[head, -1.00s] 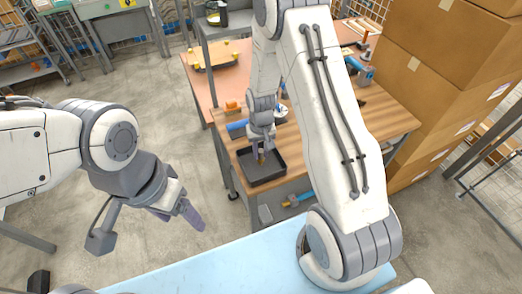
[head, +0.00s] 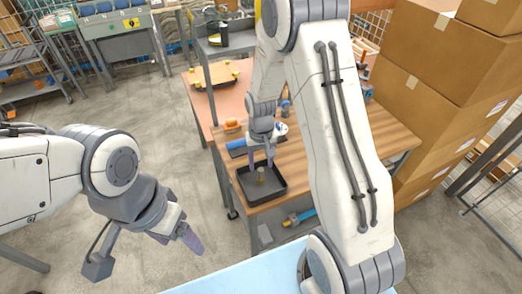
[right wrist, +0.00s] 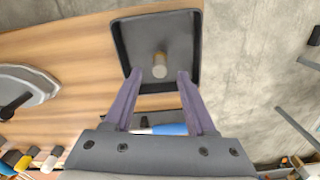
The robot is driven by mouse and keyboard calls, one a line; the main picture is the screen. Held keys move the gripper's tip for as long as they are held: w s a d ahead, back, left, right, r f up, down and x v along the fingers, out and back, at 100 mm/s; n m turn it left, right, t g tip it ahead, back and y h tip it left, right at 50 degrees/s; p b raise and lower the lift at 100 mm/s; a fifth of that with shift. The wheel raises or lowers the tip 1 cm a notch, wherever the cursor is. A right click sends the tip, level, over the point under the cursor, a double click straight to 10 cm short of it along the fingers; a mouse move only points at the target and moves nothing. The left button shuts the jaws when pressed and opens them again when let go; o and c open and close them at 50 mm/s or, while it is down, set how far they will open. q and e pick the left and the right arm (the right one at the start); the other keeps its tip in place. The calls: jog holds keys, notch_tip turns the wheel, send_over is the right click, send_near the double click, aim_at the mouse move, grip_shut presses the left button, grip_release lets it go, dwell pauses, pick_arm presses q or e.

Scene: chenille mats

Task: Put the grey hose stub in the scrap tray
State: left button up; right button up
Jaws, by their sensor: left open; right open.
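The scrap tray (head: 281,190) is a dark, shallow square tray near the front left corner of the wooden bench; it fills the top middle of the right wrist view (right wrist: 125,45). A short grey-tan stub with a brassy end, which looks like the hose stub (right wrist: 160,71), is inside the tray near its middle; it also shows in the head view (head: 261,175) and seems upright. My right gripper (head: 262,165) is open just above the stub, its fingers apart on either side and clear of it. My left gripper (head: 191,241) is open and empty over the floor, away from the bench.
A blue item (right wrist: 170,129) lies beside the tray, partly hidden by my right gripper. An orange item (head: 232,125) sits farther back on the bench (head: 385,140). Cardboard boxes (head: 440,60) are stacked at the right. Floor left of the bench is clear.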

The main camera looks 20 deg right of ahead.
notch_tip(320, 180, up, 7)
jog(key=b, duration=0.1)
jog(key=s+a+r+n, duration=0.4)
jog(key=s+a+r, duration=0.3)
jog(key=s+a, duration=0.3)
jog(key=s+a+n, duration=0.2)
jog(key=s, duration=0.5)
jog(key=s+a+r+n+y, duration=0.1)
jog(key=s+a+n, duration=0.2)
jog(key=s, duration=0.3)
jog(key=shift+s+r+b, duration=0.3)
jog(key=shift+s+b, duration=0.05)
jog(key=shift+b, duration=0.05)
